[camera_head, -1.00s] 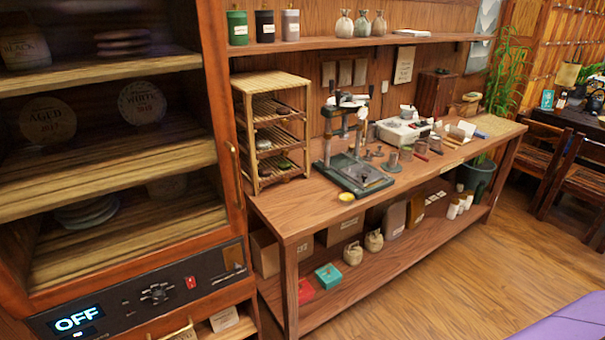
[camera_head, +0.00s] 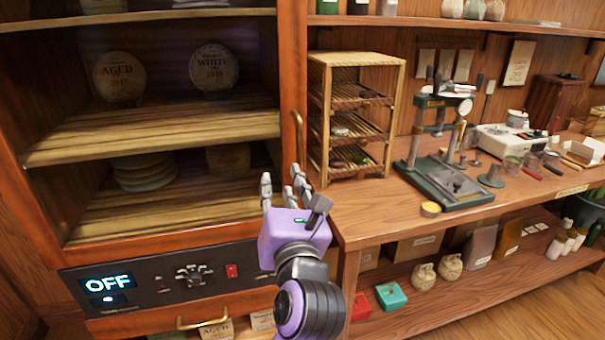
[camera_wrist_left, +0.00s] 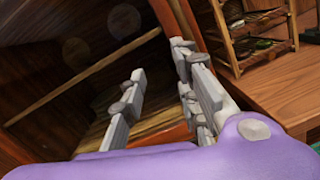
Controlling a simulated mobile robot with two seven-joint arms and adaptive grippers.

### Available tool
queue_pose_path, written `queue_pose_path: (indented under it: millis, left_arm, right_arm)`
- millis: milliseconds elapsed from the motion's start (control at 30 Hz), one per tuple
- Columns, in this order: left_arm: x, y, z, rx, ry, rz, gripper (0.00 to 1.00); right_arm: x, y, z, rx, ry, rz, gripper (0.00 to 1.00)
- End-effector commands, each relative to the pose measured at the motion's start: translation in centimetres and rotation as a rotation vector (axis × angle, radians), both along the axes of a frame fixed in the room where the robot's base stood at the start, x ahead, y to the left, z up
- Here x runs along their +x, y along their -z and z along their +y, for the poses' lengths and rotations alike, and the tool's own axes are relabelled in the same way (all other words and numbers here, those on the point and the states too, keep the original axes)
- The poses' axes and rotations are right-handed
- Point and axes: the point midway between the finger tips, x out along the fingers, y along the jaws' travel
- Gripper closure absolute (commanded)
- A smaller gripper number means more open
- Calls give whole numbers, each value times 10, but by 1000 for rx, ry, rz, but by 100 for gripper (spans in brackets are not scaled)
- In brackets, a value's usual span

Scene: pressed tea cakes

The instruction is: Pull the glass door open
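The glass door (camera_head: 291,70) of the wooden tea cabinet looks shut, its brown frame lying flush along the right side of the cabinet. Its slim vertical handle (camera_head: 298,135) is on that right frame. My left gripper (camera_head: 283,188) is in front of the door's right edge, a little below the handle. In the left wrist view the two fingers of the left gripper (camera_wrist_left: 160,90) are apart with nothing held between them. The door frame (camera_wrist_left: 172,22) shows beyond the fingers; I cannot make out the handle there. My right gripper is out of view.
Tea cakes (camera_head: 118,76) stand on shelves behind the glass. A control panel (camera_head: 190,275) reading OFF is below the door. Right of the cabinet, a workbench (camera_head: 365,215) carries a bamboo rack (camera_head: 357,62) and a press (camera_head: 445,180), close to my left gripper.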

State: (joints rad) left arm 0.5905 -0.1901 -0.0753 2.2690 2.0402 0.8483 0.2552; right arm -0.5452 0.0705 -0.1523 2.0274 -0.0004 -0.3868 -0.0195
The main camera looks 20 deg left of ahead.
Motion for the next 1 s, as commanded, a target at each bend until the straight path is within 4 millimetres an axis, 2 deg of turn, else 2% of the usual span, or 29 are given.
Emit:
queue_pose_path:
  millis: [100, 267, 500, 700, 1000]
  left_arm:
    - [13, -5, -22, -196, 85, -25, 71]
    - [24, -10, -34, -290, 138, -30, 71]
    - [56, -12, -22, -291, 141, -30, 71]
    - [82, -12, -11, -292, 142, -31, 71]
    - [92, -10, -6, -292, 141, -30, 71]
  right_arm:
    - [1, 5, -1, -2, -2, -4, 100]
    - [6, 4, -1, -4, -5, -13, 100]
    - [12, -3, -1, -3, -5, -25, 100]
    - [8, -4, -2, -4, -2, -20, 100]
    - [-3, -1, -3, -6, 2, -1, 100]
